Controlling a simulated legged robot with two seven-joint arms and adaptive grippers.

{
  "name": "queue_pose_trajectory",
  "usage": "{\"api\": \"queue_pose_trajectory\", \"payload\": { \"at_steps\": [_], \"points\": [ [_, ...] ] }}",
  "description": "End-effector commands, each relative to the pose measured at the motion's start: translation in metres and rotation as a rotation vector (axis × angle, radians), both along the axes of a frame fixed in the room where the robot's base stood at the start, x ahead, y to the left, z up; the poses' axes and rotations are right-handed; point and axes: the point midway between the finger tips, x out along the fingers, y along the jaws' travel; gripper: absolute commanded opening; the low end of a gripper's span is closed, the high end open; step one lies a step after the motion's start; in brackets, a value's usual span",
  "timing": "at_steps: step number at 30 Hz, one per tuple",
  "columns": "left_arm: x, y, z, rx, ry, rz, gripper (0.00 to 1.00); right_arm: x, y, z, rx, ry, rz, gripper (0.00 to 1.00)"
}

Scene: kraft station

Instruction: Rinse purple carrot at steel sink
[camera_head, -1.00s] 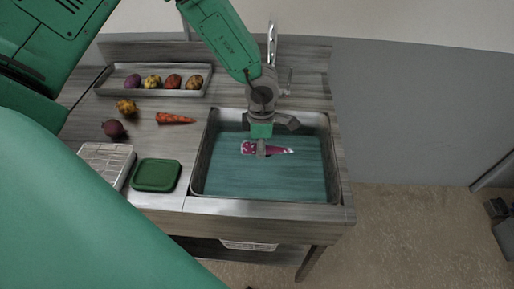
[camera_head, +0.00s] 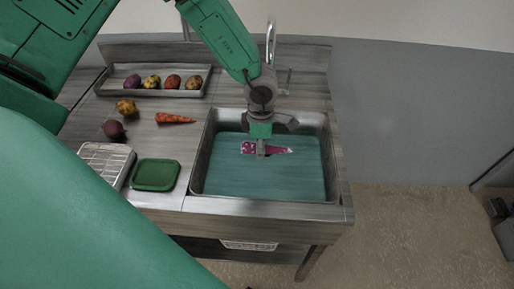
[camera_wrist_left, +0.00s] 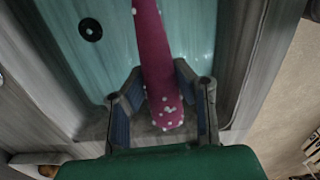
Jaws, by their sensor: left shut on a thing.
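The purple carrot (camera_head: 278,150) is magenta with white specks and lies across my left gripper (camera_head: 262,150), over the sink basin. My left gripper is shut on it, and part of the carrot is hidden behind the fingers. In the left wrist view the carrot (camera_wrist_left: 160,75) runs between the two fingers, its thick speckled end nearest the palm. The steel sink (camera_head: 199,165) has a teal bottom, and I cannot tell how far the carrot is above it. The faucet (camera_head: 271,40) stands behind the basin. My right gripper is not in view.
A tray (camera_head: 112,92) with several round vegetables stands at the back left. An orange carrot (camera_head: 175,118), a yellow vegetable (camera_head: 127,107) and a dark beet (camera_head: 114,130) lie on the counter.

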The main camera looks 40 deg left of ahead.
Motion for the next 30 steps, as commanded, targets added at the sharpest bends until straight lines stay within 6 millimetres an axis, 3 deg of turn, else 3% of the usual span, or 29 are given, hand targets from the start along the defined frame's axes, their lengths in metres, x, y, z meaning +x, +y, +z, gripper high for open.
{"api": "queue_pose_trajectory", "payload": {
  "at_steps": [8,15,21,30],
  "points": [
    [0.000,0.002,0.002,-0.002,0.000,0.001,0.00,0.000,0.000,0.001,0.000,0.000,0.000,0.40],
    [0.000,0.002,0.024,-0.003,-0.002,0.002,0.00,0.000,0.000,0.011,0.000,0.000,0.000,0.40],
    [0.000,0.001,0.039,-0.002,-0.001,0.001,0.00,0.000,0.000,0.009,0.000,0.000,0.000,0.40],
    [0.000,0.001,0.040,-0.001,0.000,0.000,0.00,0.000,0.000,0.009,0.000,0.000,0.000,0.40]
  ]
}}
